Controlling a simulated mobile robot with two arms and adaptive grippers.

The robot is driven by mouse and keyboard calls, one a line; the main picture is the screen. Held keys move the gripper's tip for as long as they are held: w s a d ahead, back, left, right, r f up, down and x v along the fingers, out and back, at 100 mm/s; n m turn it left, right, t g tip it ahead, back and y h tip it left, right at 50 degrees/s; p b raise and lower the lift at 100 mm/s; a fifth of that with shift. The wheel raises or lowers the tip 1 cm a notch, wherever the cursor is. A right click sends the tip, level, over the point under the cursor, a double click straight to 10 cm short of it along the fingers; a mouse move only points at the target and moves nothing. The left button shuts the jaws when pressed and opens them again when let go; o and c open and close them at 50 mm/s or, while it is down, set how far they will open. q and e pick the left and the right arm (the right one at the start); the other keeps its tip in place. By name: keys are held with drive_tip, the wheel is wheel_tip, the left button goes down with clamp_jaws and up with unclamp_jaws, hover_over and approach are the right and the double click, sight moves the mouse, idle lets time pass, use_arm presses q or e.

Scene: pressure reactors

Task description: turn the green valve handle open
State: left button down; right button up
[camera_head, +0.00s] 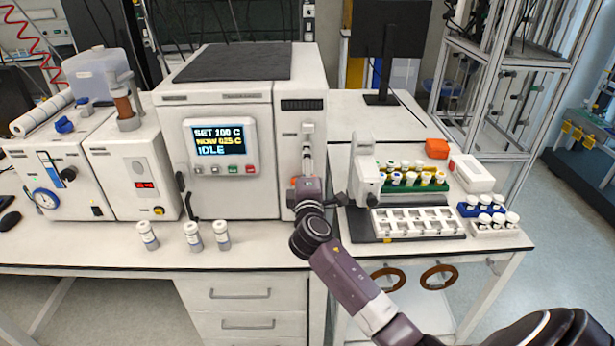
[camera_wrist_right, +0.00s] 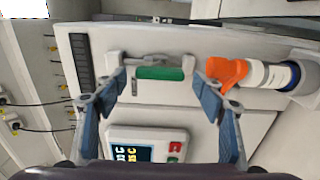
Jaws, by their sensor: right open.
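The green valve handle (camera_wrist_right: 160,73) shows in the right wrist view as a short green bar on a grey mount on a pale panel. My right gripper (camera_wrist_right: 160,88) is open, with one blue-grey finger on each side of the handle and a gap to each. I cannot tell how far the fingertips are from the panel. In the head view my right gripper (camera_head: 308,168) is at the narrow right column of the reactor (camera_head: 258,120), and the green handle is hidden behind it. My left gripper is not in view.
An orange part (camera_wrist_right: 228,72) with a white and blue cylinder sits close to the right finger. The reactor screen (camera_head: 219,140) reads IDLE. Several vials (camera_head: 193,236) stand in front of the reactor. A white rack (camera_head: 421,221) and sample tubes stand on the right bench.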

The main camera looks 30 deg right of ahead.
drive_tip(key=v, duration=1.1)
drive_tip(key=shift+f, duration=0.1)
drive_tip(key=s+a+f+g+y+b, duration=0.1)
drive_tip(key=s+a+f+g+y, duration=0.1)
drive_tip(key=f, duration=1.1)
drive_tip(key=s+a+f+g+y+b, duration=0.1)
drive_tip(key=s+a+f+g+y, duration=0.1)
drive_tip(key=f, duration=1)
drive_tip(key=s+a+f+g+y+b, duration=0.1)
drive_tip(key=a+f+g+b, duration=0.1)
drive_tip(key=f, duration=1.1)
drive_tip(key=s+a+f+m+g+y+b, duration=0.1)
drive_tip(key=s+a+f+m+g, duration=0.1)
drive_tip(key=s+f, duration=0.7)
drive_tip(key=s+a+f+m+g+y+b, duration=0.1)
drive_tip(key=s+f+m+y, duration=0.1)
drive_tip(key=s+f, duration=0.65)
drive_tip(key=s+a+f+m+g, duration=0.1)
drive_tip(key=s+f, duration=0.5)
drive_tip(key=s, duration=0.3)
drive_tip(key=s+a+f+m+g+b, duration=0.1)
drive_tip(key=s+f+m+g, duration=0.1)
drive_tip(key=s+f, duration=0.4)
drive_tip(key=s+a+f+m+g+y+b, duration=0.1)
drive_tip(key=s+f, duration=0.5)
drive_tip(key=s, duration=0.6)
drive_tip(key=shift+s+m+g, duration=0.3)
drive_tip(key=shift+m+g, duration=0.4)
drive_tip(key=shift+a+f, duration=0.1)
drive_tip(key=shift+a, duration=0.05)
